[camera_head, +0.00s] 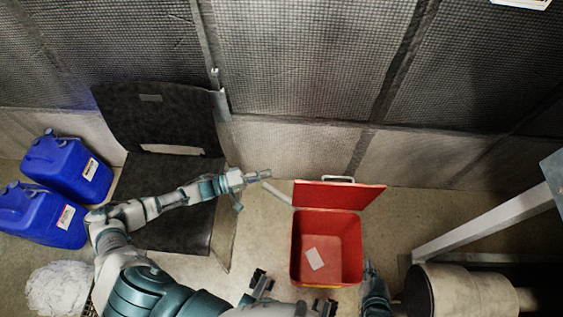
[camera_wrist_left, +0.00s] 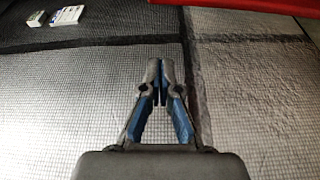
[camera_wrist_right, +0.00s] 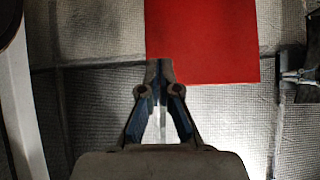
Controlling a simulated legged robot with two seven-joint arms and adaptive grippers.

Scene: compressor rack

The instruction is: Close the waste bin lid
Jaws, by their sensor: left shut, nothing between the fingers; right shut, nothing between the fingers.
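My right gripper (camera_head: 368,266) is shut and empty, just right of the bin. In the right wrist view a red panel (camera_wrist_right: 203,45), probably the lid, lies beyond the shut fingers (camera_wrist_right: 160,70). The left wrist view shows a red edge (camera_wrist_left: 250,5) at top.
A dark chair (camera_head: 160,120) and blue canisters (camera_head: 75,170) stand at left, with a white crumpled bag (camera_head: 60,288) below them. A mesh-covered wall (camera_head: 310,60) is behind. A pale slanted beam (camera_head: 480,225) and a cylindrical machine part (camera_head: 465,292) are at right.

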